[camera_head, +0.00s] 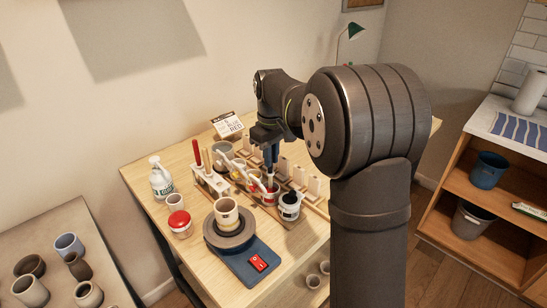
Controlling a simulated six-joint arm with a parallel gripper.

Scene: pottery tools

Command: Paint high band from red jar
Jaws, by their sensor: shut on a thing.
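My gripper (271,160) points down over the row of paint jars and is shut on a thin brush (270,175), mostly hidden between the fingers. The brush's lower end is over or in the red jar (264,195); I cannot tell whether it touches the paint. A dark blue jar (289,208) stands to the right of it. A beige cup (226,210) stands upright on the dark wheel (229,240), whose blue base carries a red switch (258,263). A card (229,125) behind the jars reads "BLUE" and "RED".
A tool rack (212,182) stands left of the paint jars. A white pump bottle (161,182), a small cup (175,202) and a red-lidded jar (180,224) stand at the left. Pale upright pieces (313,186) stand to the right. The table's front left is clear.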

